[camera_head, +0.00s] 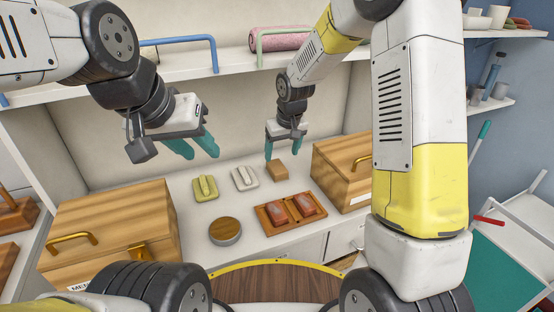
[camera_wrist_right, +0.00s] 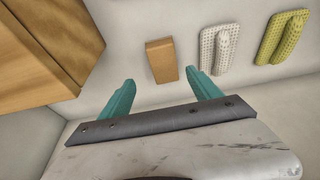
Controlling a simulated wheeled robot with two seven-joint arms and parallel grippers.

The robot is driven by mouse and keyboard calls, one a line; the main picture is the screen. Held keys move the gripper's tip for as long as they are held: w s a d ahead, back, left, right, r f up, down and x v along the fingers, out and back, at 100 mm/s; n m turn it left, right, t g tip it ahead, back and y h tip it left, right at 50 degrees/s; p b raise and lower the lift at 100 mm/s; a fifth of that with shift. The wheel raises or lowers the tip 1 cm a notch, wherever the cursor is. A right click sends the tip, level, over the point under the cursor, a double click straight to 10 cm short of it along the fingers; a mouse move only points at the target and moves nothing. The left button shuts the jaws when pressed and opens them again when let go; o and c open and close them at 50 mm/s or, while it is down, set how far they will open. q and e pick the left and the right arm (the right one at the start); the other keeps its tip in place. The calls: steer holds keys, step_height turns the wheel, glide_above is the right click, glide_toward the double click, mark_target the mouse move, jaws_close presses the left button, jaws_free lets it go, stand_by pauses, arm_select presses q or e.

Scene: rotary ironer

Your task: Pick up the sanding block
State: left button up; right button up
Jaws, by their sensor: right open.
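A small tan block (camera_head: 276,172), which looks like the sanding block, lies on the white counter toward the back, left of the right-hand wooden box. It also shows in the right wrist view (camera_wrist_right: 162,60), just beyond the fingertips and between their lines. My right gripper (camera_head: 284,149) is open and empty, above and behind the block; its teal fingers show in the right wrist view (camera_wrist_right: 162,88). Nothing hides the block in either view. My left gripper (camera_head: 201,152) hangs above the counter at the left, its teal fingers apart with nothing visible between them.
A white ridged pad (camera_head: 244,178) and a yellow-green one (camera_head: 205,188) lie left of the block. A round wooden-topped item (camera_head: 225,231) and a brown tray (camera_head: 270,223) with two reddish pieces stand in front. Wooden boxes flank the counter at right (camera_head: 332,177) and left (camera_head: 108,222). A shelf (camera_head: 235,62) runs above.

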mark_target(277, 166)
steer(key=x, duration=0.6)
steer(key=shift+s+a+f, duration=0.2)
steer(key=shift+a, duration=0.25)
steer(key=shift+c, duration=0.2)
steer(key=c, duration=1.4)
